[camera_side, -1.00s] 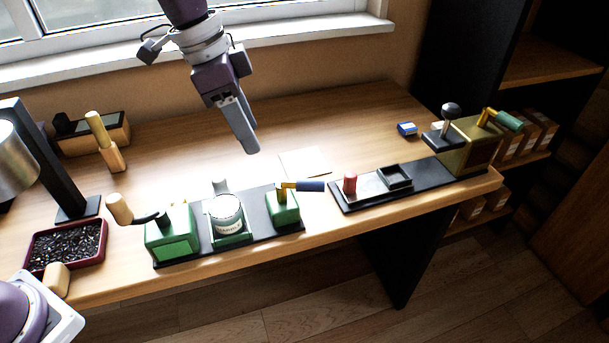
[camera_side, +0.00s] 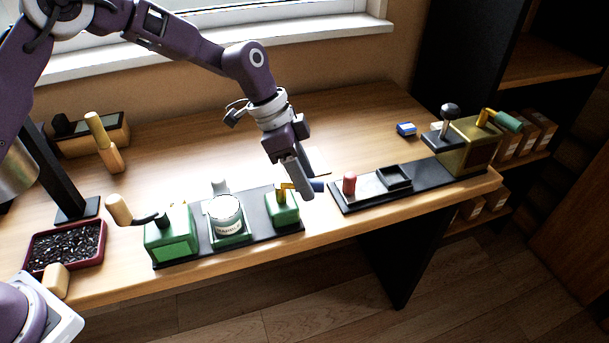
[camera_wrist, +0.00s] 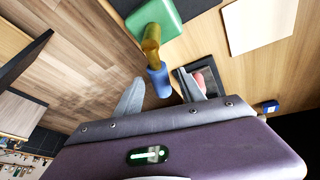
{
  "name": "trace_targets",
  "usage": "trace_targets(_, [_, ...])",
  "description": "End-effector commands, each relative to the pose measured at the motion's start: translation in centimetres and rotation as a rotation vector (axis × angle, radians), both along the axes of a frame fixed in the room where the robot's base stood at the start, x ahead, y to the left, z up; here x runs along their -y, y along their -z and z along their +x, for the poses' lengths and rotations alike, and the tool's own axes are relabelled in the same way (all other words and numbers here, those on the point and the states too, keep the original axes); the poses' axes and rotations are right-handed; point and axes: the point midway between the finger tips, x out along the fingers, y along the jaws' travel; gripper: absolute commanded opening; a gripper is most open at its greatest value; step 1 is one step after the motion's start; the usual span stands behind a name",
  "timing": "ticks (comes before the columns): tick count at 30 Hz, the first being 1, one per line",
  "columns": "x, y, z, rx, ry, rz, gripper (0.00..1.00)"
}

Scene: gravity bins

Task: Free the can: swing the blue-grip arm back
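The blue grip (camera_side: 317,185) is on a yellow arm that sticks out to the right from a small green block (camera_side: 283,209). The wrist view also shows the blue grip (camera_wrist: 160,83), the yellow arm (camera_wrist: 151,42) and the green block (camera_wrist: 153,15). The can (camera_side: 227,216), white with a grey lid, stands in a green holder left of that block; the wrist view does not show it. My gripper (camera_side: 306,194) is down at the blue grip and partly hides it. In the wrist view my gripper (camera_wrist: 161,77) is open, its fingers on either side of the grip with gaps visible.
A green box with a tan-handled crank (camera_side: 119,208) stands left of the can. To the right, a black base (camera_side: 345,205) carries a red knob (camera_side: 349,183), a small black tray and an olive box (camera_side: 470,146). A blue item (camera_side: 407,129) lies behind. The back middle tabletop is clear.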

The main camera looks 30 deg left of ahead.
Motion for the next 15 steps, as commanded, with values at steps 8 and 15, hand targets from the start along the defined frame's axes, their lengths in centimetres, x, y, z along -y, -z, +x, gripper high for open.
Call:
trace_targets(8, [-0.01,-0.04,-0.01,0.0,0.0,0.0,0.0])
trace_targets(15, [-0.01,-0.06,-0.01,0.0,0.0,0.0,0.0])
